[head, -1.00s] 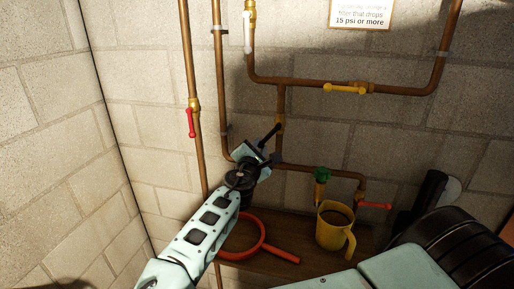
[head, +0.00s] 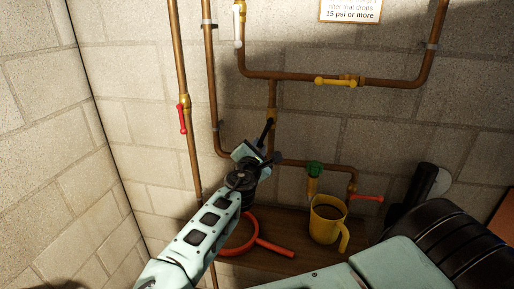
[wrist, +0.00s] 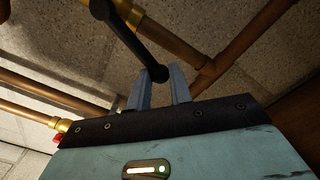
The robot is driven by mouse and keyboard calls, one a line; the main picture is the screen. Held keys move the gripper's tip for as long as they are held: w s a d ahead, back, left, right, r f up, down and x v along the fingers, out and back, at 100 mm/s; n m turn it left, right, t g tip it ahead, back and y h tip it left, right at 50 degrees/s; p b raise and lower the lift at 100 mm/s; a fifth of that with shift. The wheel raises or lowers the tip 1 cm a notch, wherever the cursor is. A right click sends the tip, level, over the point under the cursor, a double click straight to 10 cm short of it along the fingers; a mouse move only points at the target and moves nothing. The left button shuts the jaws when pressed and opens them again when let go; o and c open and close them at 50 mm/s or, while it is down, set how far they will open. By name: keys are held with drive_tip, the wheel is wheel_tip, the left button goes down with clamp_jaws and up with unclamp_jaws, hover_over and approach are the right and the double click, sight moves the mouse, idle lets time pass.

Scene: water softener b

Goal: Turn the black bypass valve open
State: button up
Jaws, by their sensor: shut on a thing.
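The black bypass valve handle (head: 267,130) is a thin lever at the lower end of the short vertical copper pipe. In the head view it slants up and to the right, clear of the wall pipes. In the wrist view the black lever (wrist: 135,42) runs down from a brass fitting (wrist: 165,32) to its end between my fingers. My gripper (wrist: 160,84) is shut on the lever near its end. In the head view my gripper (head: 258,152) partly hides the lever and the valve body behind it.
A red-handled valve (head: 182,119) is left, a yellow lever (head: 335,82) above right, a white lever (head: 238,30) above. A green knob (head: 315,169) and red lever (head: 366,198) are right. A yellow mug (head: 326,222) and red ring wrench (head: 275,248) rest on the wooden shelf (head: 290,264).

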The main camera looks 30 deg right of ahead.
drive_tip(key=shift+s+d, duration=0.1)
drive_tip(key=shift+o, duration=0.2)
drive_tip(key=shift+s+d+f, duration=0.25)
drive_tip(key=shift+s+d, duration=0.55)
drive_tip(key=shift+d, duration=0.05)
drive_tip(key=o, duration=0.8)
drive_tip(key=shift+o, duration=0.2)
drive_tip(key=shift+a, duration=0.1)
